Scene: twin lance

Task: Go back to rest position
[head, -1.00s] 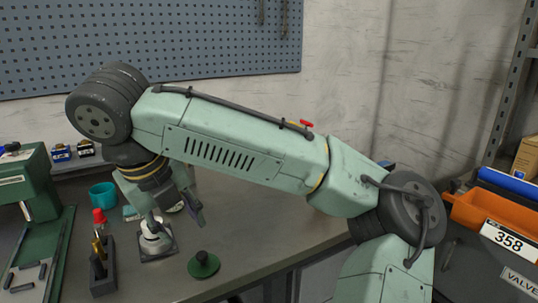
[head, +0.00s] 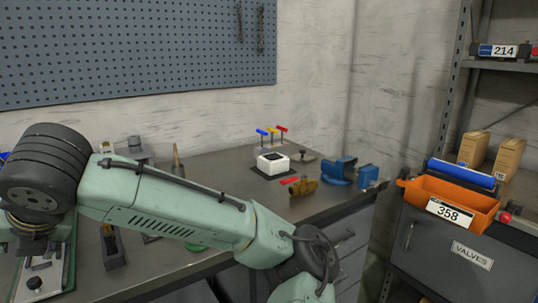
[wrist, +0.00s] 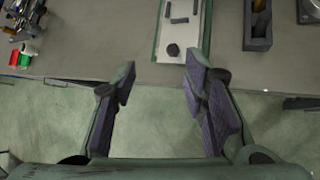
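My gripper (wrist: 160,75) is open and empty in the wrist view, with a wide gap between its two dark-padded fingers. It hangs over the green floor just off the front edge of the grey workbench (wrist: 95,50). In the head view my arm stretches from the lower middle to the left edge, and its wrist end is at the far left. My fingers do not show clearly there. The workbench (head: 215,175) also shows in the head view behind my arm.
A green-edged plate (wrist: 180,35) with small dark parts and a dark block (wrist: 257,25) lie near the bench edge. A white box (head: 272,163), a brass valve (head: 299,187) and a blue vise (head: 340,170) stand further right. An orange bin (head: 450,200) sits on the right cabinet.

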